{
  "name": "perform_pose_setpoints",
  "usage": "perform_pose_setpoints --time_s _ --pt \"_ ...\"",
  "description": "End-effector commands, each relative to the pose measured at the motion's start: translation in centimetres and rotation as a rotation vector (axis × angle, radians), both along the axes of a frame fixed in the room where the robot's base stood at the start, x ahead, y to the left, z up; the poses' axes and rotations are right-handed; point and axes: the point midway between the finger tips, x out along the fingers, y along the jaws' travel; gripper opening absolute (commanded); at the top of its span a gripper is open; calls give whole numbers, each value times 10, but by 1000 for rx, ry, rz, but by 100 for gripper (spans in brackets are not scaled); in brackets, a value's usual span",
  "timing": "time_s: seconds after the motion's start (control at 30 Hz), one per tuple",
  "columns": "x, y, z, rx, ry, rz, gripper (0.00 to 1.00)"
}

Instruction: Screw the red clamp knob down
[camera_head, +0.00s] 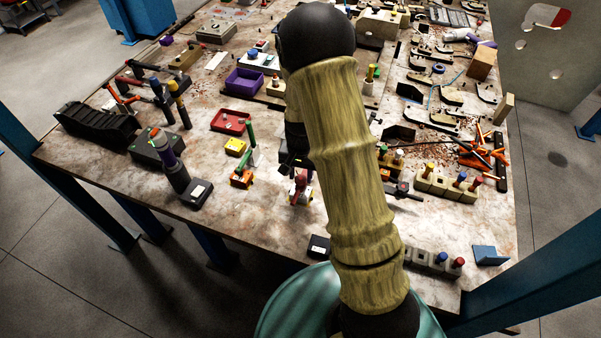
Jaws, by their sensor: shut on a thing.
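A small clamp fixture with a red knob (300,178) stands on the workbench (268,222), just left of my arm near the front of the table. My gripper (293,166) is dark, small in the view and partly hidden behind my sleeved arm. It points down over the fixture, with its fingers at the red knob and shut on it as far as I can see. The knob's lower part and its thread are too small to make out.
A green-handled orange tool (245,165) and a yellow block (235,147) stand close on the left. A red tray (230,121) and purple bin (244,82) lie behind. A small black box (319,246) sits at the front edge. Blocks with coloured pegs (447,186) stand right.

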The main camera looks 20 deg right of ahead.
Motion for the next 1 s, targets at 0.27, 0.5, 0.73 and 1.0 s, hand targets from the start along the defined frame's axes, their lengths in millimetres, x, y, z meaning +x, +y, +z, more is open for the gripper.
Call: perform_pose_setpoints --time_s 0.27,0.5,0.73,1.0 --pt "4 -1 4 0 -14 -210 14" --pt "4 -1 4 0 -14 -306 14" --pt "4 -1 3 0 -14 -330 14" --pt "4 -1 3 0 -13 -329 14"
